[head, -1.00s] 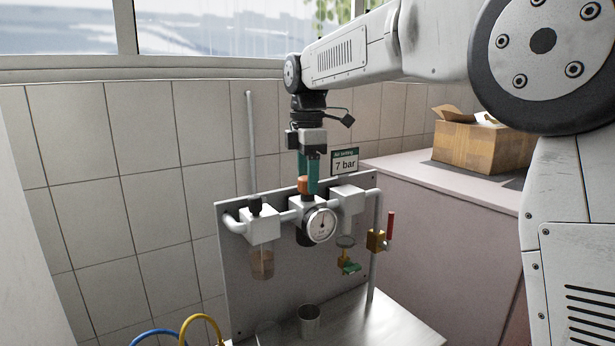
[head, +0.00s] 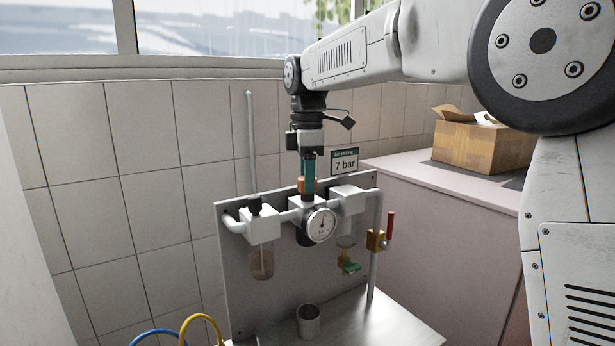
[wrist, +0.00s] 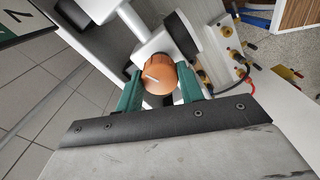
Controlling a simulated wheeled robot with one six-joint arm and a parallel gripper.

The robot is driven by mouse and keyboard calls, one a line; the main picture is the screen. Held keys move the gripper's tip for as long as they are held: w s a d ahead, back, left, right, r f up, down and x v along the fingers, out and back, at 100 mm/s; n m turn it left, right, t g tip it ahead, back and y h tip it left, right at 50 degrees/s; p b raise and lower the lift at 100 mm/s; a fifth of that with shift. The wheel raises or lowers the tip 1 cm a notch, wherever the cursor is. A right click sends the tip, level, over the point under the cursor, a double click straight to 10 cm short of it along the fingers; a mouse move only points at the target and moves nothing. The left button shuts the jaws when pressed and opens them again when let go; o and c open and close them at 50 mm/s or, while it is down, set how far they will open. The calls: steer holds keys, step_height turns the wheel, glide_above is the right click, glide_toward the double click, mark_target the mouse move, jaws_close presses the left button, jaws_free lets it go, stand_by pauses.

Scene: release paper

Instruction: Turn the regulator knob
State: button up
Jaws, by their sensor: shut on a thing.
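The orange regulator knob (wrist: 160,75) with a white mark sits between the two green fingers of my gripper (wrist: 160,90) in the wrist view. In the head view my gripper (head: 309,186) points down from above and is shut on the knob (head: 301,184), which is partly hidden by a finger. The knob tops the white regulator body (head: 301,206). The round pressure gauge (head: 321,225) faces forward just below it. The sign (head: 345,161) behind reads "7 bar".
A grey panel (head: 290,270) carries the filter unit (head: 261,226), pipes and a brass valve with a red lever (head: 390,225). A metal cup (head: 308,321) stands on the steel surface below. A cardboard box (head: 480,140) sits on the counter at right.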

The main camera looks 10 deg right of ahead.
steer(key=m, duration=1.3)
steer(key=shift+m, duration=0.4)
stand_by(0.4)
steer(key=o, duration=1)
steer(key=shift+r, duration=0.1)
step_height(320, 180, up, 8)
steer(key=shift+f, duration=0.15)
